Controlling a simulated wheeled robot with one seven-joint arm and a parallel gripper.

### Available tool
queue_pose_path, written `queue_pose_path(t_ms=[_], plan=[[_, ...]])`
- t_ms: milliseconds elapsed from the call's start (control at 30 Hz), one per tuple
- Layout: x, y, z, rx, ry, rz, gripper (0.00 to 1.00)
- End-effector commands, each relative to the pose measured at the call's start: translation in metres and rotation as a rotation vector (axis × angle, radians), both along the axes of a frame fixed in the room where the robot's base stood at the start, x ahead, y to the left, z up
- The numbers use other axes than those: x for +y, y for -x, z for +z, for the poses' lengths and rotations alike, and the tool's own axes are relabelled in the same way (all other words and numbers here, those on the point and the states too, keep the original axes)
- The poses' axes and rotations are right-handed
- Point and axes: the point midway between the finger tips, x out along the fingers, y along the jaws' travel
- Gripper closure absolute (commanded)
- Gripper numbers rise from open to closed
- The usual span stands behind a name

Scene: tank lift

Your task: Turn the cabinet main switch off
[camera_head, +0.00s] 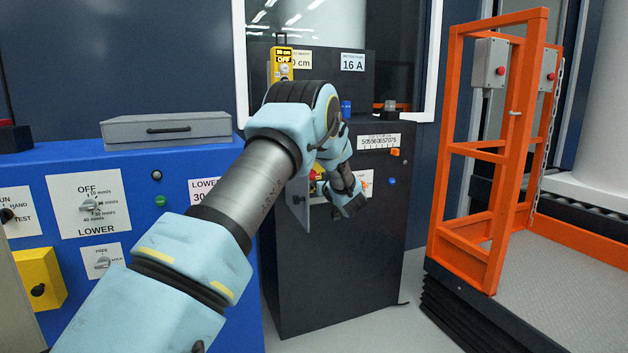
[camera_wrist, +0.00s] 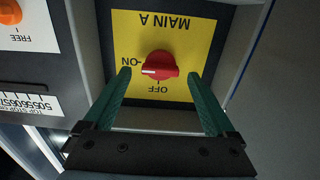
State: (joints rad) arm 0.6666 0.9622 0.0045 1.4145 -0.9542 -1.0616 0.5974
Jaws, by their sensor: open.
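The main switch (camera_wrist: 160,66) is a red rotary knob on a yellow plate (camera_wrist: 190,28), seen upside down in the wrist view. Its white mark points left to ON; OFF is printed below the knob. My gripper (camera_wrist: 160,74) is open, its two green fingers on either side of the knob with gaps visible. I cannot tell how far the fingertips are from the plate. In the head view the dark cabinet (camera_head: 320,280) stands in the middle, with a small grey door (camera_head: 300,205) open. My arm hides most of the switch recess there.
Grey recess walls surround the yellow plate closely. An orange knob (camera_wrist: 14,11) marked FREE is outside at left. A blue control cabinet (camera_head: 140,270) stands left of the dark one. An orange frame (camera_head: 465,240) with a platform (camera_head: 560,290) is at right.

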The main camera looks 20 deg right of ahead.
Motion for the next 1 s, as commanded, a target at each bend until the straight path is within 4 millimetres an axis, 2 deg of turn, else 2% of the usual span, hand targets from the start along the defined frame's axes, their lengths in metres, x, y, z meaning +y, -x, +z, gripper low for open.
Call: queue_pose_path(t_ms=[200,467,1000], plan=[[0.002,-0.015,-0.001,0.001,0.0,0.0,0.09],[0.002,-0.016,0.0,0.001,0.0,-0.001,0.09],[0.002,-0.015,0.0,0.001,0.0,-0.001,0.69]])
